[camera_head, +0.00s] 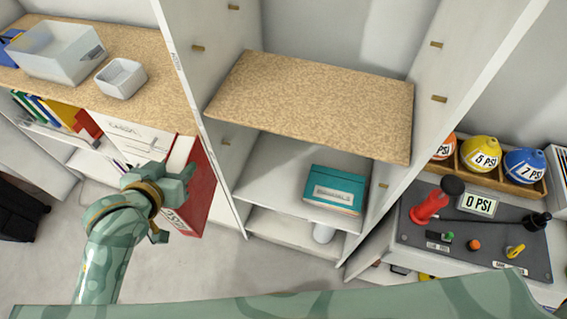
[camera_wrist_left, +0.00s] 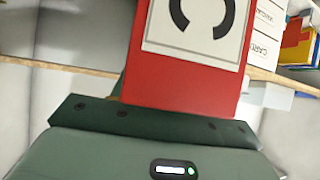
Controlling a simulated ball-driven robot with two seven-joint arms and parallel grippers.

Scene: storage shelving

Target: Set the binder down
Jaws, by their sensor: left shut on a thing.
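A red binder (camera_head: 200,190) with a white label is held by my left gripper (camera_head: 175,178), left of the tall white shelf unit in the head view. The binder hangs in front of the white cabinet, tilted. In the left wrist view the binder (camera_wrist_left: 180,95) rises from behind the dark green gripper edge, with a white label bearing a black curved mark. My left gripper is shut on the binder. The fingertips are largely hidden in both views. My right gripper is not in view.
The tall unit has an empty wood-topped shelf (camera_head: 320,100); a teal box (camera_head: 334,190) sits on the shelf below. A control panel (camera_head: 480,235) and several coloured balls are at right.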

